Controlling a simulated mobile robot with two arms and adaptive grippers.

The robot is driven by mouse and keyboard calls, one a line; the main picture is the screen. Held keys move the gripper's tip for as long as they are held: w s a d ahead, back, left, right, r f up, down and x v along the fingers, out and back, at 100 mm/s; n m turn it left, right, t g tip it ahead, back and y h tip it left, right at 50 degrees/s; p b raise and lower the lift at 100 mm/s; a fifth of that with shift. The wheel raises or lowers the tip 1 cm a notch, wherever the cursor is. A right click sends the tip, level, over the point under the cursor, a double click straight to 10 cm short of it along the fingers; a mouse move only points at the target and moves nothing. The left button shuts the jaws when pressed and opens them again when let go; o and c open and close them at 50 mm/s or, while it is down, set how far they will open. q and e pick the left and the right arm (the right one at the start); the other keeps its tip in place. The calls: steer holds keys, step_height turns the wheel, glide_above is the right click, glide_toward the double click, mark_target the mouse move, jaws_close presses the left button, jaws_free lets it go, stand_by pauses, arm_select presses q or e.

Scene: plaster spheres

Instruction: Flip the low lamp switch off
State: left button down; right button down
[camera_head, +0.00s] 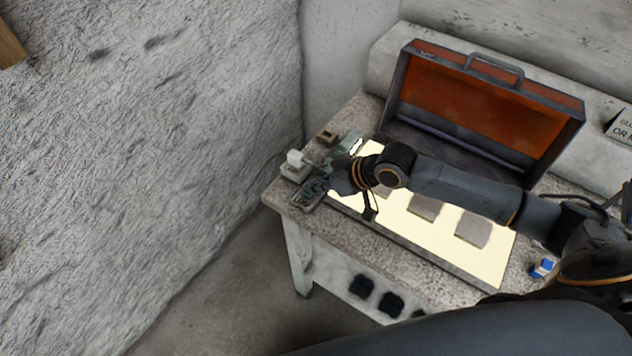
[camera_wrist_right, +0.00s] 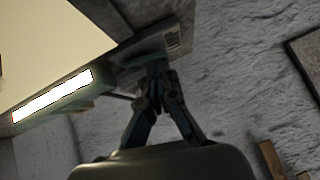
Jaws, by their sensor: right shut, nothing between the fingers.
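My right gripper (camera_head: 322,186) reaches over the left end of the table, beside a small dark switch plate with lettering (camera_head: 306,198). In the right wrist view the fingertips (camera_wrist_right: 157,66) are closed together, with nothing seen between them. They overlap the edge of a grey plate with a printed label (camera_wrist_right: 174,40); I cannot tell whether they touch it. The switch lever is hidden or too small to make out. A lamp with a bright white strip (camera_head: 356,147) sits just behind the gripper, and its lit strip (camera_wrist_right: 52,96) glows in the wrist view. My left gripper is not in view.
A pale glowing panel (camera_head: 470,262) with flat grey squares lies under my right arm. An open red-lined case (camera_head: 455,105) stands behind it. A white block (camera_head: 295,158) and a small brown block (camera_head: 326,136) sit near the left table edge. A rough wall is at left.

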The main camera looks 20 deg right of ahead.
steer(key=shift+a, duration=0.1)
steer(key=shift+s+a+f+p, duration=0.15)
steer(key=shift+f+p, duration=0.05)
steer(key=shift+p, duration=0.15)
steer(key=shift+f, duration=0.1)
